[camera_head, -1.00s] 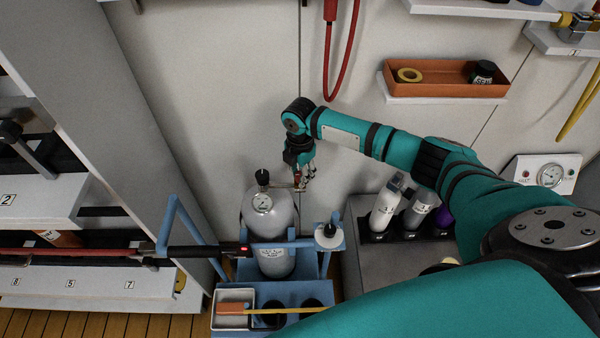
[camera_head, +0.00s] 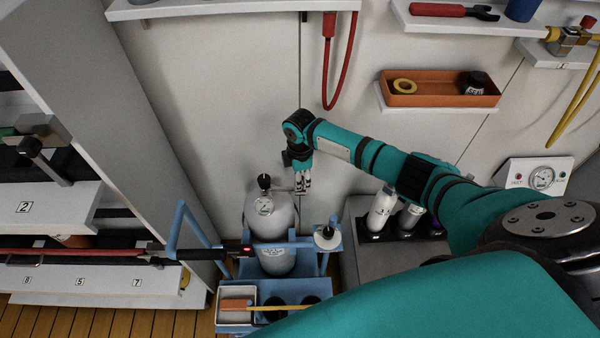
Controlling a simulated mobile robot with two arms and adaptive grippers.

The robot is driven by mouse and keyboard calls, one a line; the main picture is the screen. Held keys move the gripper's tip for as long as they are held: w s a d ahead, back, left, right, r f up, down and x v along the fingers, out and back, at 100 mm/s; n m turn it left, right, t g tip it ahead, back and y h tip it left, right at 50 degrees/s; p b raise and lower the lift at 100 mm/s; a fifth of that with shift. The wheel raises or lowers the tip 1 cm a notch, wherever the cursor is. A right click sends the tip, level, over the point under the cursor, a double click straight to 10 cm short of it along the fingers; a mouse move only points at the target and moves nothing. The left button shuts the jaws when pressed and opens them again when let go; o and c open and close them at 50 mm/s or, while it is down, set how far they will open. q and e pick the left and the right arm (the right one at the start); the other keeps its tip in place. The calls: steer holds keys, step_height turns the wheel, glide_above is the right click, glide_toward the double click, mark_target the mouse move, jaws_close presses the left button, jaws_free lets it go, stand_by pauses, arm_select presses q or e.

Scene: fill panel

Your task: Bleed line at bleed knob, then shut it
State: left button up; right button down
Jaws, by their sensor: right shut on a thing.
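A grey gas cylinder (camera_head: 279,254) stands upright in a blue cart (camera_head: 262,329). It has a round gauge (camera_head: 264,206) and a black top knob (camera_head: 264,182). A small side fitting of the cylinder reaches right to my right gripper (camera_head: 302,188). My right gripper points down beside the cylinder's top, its fingers closed around the end of that fitting, where the bleed knob sits. The fingers hide the knob almost fully, so its turn position cannot be seen. My left gripper is out of view.
The cart's blue frame (camera_head: 184,222) rises left of the cylinder, and a white tray (camera_head: 236,291) sits at its front. Small bottles (camera_head: 381,211) stand in a rack to the right. A red hose (camera_head: 337,92) hangs on the wall behind. An orange bin (camera_head: 440,101) is on a shelf.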

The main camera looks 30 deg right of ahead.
steer(key=m+p, duration=0.3)
steer(key=m, duration=0.3)
steer(key=shift+r+p, duration=0.15)
steer(key=shift+p, duration=0.25)
steer(key=m+p, duration=0.2)
steer(key=m, duration=0.3)
steer(key=shift+m, duration=0.4)
steer(key=c, duration=1)
jaws_free()
step_height(320, 180, up, 12)
steer(key=shift+f, duration=0.1)
